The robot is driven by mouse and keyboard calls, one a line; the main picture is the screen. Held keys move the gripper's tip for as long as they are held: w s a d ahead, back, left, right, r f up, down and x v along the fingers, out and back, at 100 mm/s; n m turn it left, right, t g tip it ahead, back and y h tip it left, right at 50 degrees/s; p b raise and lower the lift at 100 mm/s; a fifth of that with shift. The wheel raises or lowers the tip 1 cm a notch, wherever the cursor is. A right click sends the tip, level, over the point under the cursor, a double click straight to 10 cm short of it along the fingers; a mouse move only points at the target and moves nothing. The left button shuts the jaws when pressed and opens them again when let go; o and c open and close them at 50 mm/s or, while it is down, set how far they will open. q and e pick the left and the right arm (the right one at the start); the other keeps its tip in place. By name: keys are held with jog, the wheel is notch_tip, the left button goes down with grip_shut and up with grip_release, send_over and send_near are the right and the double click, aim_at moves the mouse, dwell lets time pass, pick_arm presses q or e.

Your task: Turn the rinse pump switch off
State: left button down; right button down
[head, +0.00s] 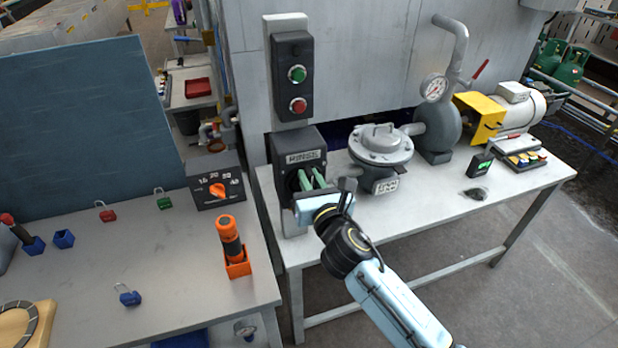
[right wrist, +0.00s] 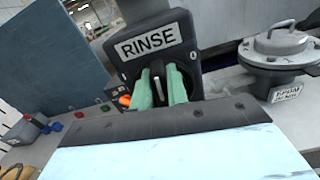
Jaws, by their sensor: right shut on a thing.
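The rinse pump switch is a dark box (head: 292,151) with a RINSE label, standing at the left end of the right-hand table. In the right wrist view its label (right wrist: 152,42) is close above the fingers. My right gripper (head: 312,180) is at the front of the box, its green fingers on either side of the switch's knob. In the right wrist view the right gripper (right wrist: 160,88) is shut on the dark knob (right wrist: 157,80), whose pale mark points about straight up along the fingers. The rest of the dial is partly hidden. My left gripper is not in view.
A button box with a green button (head: 297,74) and a red button (head: 298,105) is above the switch. A grey filter housing (head: 381,145) stands close to its right. An orange flashlight (head: 230,240) and padlocks are on the left table (head: 180,270).

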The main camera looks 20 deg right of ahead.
jog(key=m, duration=0.2)
jog(key=d+m, duration=0.1)
jog(key=m, duration=0.1)
jog(key=shift+f, duration=0.15)
jog(key=shift+d+f+m+b, duration=0.15)
jog(key=shift+d+f+m, duration=0.2)
jog(key=shift+m, duration=1.8)
jog(key=shift+d+f+m+b, duration=0.15)
jog(key=shift+f+m, duration=0.35)
jog(key=shift+m, duration=1.6)
jog(key=shift+d+f+m+b, duration=0.1)
jog(key=shift+d+f+m, duration=0.25)
jog(key=shift+m, duration=1.8)
jog(key=shift+a, duration=0.1)
jog(key=c, duration=1.4)
grip_release()
